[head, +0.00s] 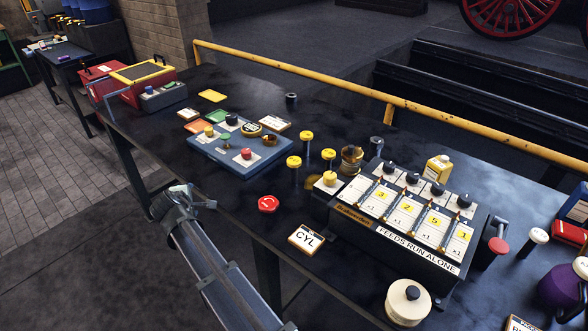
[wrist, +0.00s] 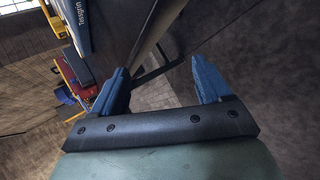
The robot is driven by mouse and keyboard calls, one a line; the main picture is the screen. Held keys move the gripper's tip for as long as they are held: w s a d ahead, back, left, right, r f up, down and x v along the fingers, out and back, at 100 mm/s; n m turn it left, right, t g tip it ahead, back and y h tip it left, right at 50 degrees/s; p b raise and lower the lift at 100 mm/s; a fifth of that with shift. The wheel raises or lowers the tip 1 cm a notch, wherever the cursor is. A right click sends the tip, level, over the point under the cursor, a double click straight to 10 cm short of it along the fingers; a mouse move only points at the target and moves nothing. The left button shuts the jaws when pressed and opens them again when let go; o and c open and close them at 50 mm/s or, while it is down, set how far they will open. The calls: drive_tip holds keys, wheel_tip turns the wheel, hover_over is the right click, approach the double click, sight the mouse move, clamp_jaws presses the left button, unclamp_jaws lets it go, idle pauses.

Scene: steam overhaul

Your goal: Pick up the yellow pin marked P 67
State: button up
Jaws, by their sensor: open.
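Several yellow-topped pins stand near the middle of the dark workbench (head: 235,200) in the head view. One pin (head: 307,137) is at the back, one pin (head: 294,162) is nearer, and one pin (head: 328,154) is to the right. Their markings are too small to read, so I cannot tell which is P 67. My gripper (head: 182,196) is off the bench's front edge, left of and apart from the pins. In the wrist view my gripper (wrist: 162,82) has its two blue fingers spread with nothing between them. No pin shows there.
A blue board (head: 203,146) with knobs lies left of the pins. A box labelled FEEDS RUN ALONE (head: 350,225) stands to their right. A red button (head: 268,204) and a CYL card (head: 306,238) lie in front. A yellow rail (head: 290,70) runs behind the bench.

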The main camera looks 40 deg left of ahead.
wheel_tip(320, 180, up, 7)
drive_tip(key=w+a+m, duration=0.1)
drive_tip(key=w, duration=0.2)
drive_tip(key=m+g+h, duration=0.4)
drive_tip(key=m+g, duration=0.1)
drive_tip(key=m, duration=1)
approach(295, 162)
drive_tip(key=x, duration=0.7)
drive_tip(key=shift+w+d+f, duration=0.1)
drive_tip(key=shift+w+f, duration=0.15)
drive_tip(key=shift+w, duration=0.1)
drive_tip(key=shift+s+a+x, duration=0.1)
drive_tip(key=shift+x, duration=1.25)
drive_tip(key=shift+s+a+x, duration=0.15)
drive_tip(key=shift+x, duration=1.2)
drive_tip(key=shift+c, duration=0.3)
drive_tip(key=shift+r+t+y, duration=0.1)
drive_tip(key=shift+t+y, duration=0.2)
drive_tip(key=c, duration=1.4)
